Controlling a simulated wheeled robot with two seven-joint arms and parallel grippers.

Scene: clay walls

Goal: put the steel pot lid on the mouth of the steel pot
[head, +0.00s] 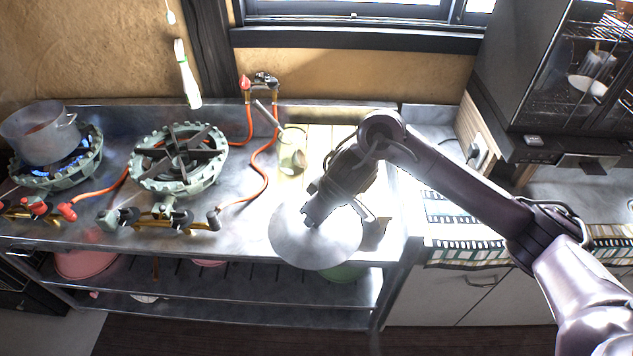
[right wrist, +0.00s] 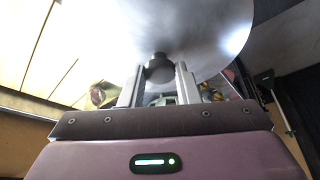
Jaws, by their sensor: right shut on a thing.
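The steel pot (head: 40,137) stands upright on the far-left burner at the picture's left edge, with blue flame under it. The round steel pot lid (head: 290,243) is over the front edge of the steel counter, well to the right of the pot. My right gripper (head: 312,222) is above the lid, shut on its knob. In the right wrist view the lid (right wrist: 200,30) fills the top, and its dark knob (right wrist: 158,70) sits between the two fingers. My left gripper is in neither view.
A second, empty green burner (head: 180,160) with orange hoses stands between the pot and the lid. A clear container (head: 292,152) stands behind the lid, near a wooden board. Bowls sit on the shelf below.

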